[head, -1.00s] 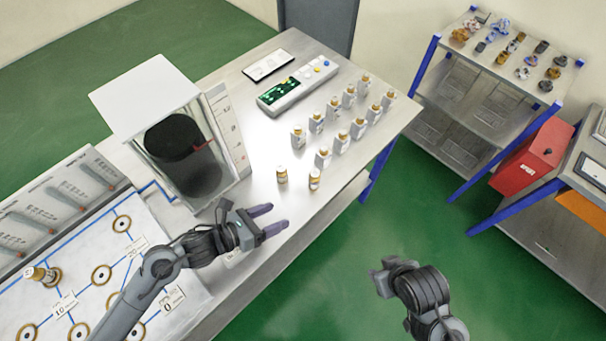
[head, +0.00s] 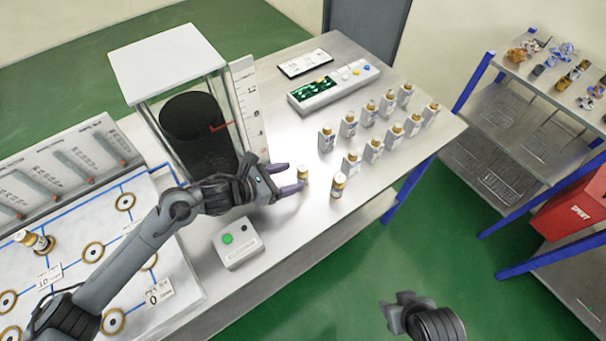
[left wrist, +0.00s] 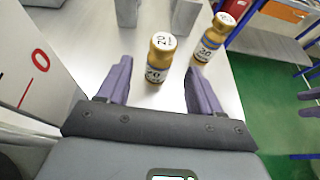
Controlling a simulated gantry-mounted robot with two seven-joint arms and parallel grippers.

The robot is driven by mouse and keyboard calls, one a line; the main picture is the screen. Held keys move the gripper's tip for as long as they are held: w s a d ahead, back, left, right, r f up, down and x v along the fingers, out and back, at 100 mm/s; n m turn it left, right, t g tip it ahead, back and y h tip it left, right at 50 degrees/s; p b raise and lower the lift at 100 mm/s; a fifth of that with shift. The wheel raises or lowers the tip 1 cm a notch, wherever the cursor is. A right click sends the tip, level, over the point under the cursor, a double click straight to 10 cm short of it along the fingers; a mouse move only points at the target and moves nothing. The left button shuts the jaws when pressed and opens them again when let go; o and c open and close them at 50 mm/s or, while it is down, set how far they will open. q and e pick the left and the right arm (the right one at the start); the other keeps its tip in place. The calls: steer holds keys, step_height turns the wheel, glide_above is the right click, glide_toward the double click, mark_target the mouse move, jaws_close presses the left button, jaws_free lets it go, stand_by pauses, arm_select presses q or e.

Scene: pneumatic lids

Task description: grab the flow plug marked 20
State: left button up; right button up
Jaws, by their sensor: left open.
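A small brass-coloured flow plug with a white cap (head: 303,175) stands upright on the metal table, just beyond my left gripper's fingertips. In the left wrist view this plug (left wrist: 160,60) reads 20 and sits between the lines of the two fingers. My left gripper (head: 291,178) is open and empty, its fingers pointing at the plug.
A clear tank (head: 190,110) with a scale is left of the gripper. A button box (head: 237,242) sits in front of it, and a board with brass ports (head: 190,285) lies left. The table's right edge is near.

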mark_target(298, 175)
arm_select(q)
steer(key=shift+x, duration=2.75)
steer(key=c, duration=1.2)
